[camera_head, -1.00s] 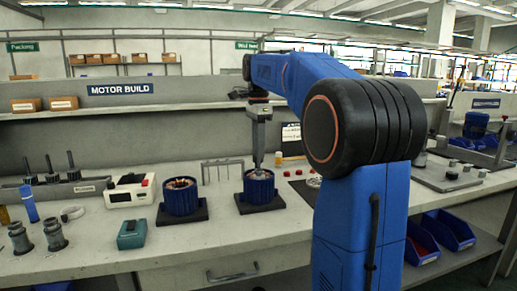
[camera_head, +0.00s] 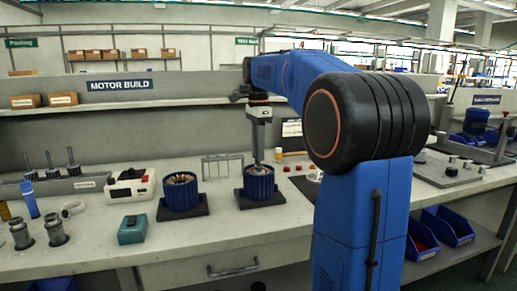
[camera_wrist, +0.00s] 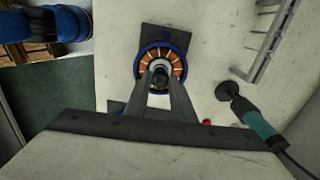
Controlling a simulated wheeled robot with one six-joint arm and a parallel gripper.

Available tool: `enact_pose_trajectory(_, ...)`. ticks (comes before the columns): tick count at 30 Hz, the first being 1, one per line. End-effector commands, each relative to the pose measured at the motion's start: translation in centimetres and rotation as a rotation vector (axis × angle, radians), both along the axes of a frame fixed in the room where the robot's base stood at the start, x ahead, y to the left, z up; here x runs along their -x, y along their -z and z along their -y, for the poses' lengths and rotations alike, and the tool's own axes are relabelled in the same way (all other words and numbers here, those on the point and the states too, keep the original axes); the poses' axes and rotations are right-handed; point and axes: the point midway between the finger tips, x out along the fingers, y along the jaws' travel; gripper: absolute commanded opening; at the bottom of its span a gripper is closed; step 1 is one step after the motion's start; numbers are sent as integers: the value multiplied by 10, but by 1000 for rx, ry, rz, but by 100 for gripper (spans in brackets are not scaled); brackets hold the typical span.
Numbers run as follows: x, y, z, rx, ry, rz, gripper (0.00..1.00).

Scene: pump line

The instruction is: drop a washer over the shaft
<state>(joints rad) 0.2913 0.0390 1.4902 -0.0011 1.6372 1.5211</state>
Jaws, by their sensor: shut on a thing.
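The right blue motor housing (camera_head: 258,187) stands upright on a dark square base on the bench. In the wrist view the housing (camera_wrist: 161,47) shows a ring of copper windings with a pale ring around a dark centre. My gripper (camera_head: 257,164) points down directly over its open top. In the wrist view my gripper's fingers (camera_wrist: 161,87) come together over the middle of the housing, shut on a small, dark, round thing (camera_wrist: 160,78), taken to be the washer. Its shape is mostly hidden by the fingers. The shaft top is not clear, and I cannot tell if the washer touches it.
A second blue housing (camera_head: 180,193) stands to the left. A grey wire rack (camera_head: 222,166) is behind. A white device (camera_head: 131,188), a teal box (camera_head: 132,230) and upright rods are further left. In the wrist view a teal tool (camera_wrist: 258,122) lies to the right.

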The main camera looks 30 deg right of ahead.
Motion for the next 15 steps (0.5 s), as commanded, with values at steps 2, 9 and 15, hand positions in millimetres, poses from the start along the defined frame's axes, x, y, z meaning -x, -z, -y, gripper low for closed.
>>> enact_pose_trajectory(2, 0, 0, 0, 0, 0, 0, 10)
enact_pose_trajectory(9, 0, 0, 0, 0, 0, 0, 10)
enact_pose_trajectory(15, 0, 0, 0, 0, 0, 0, 44)
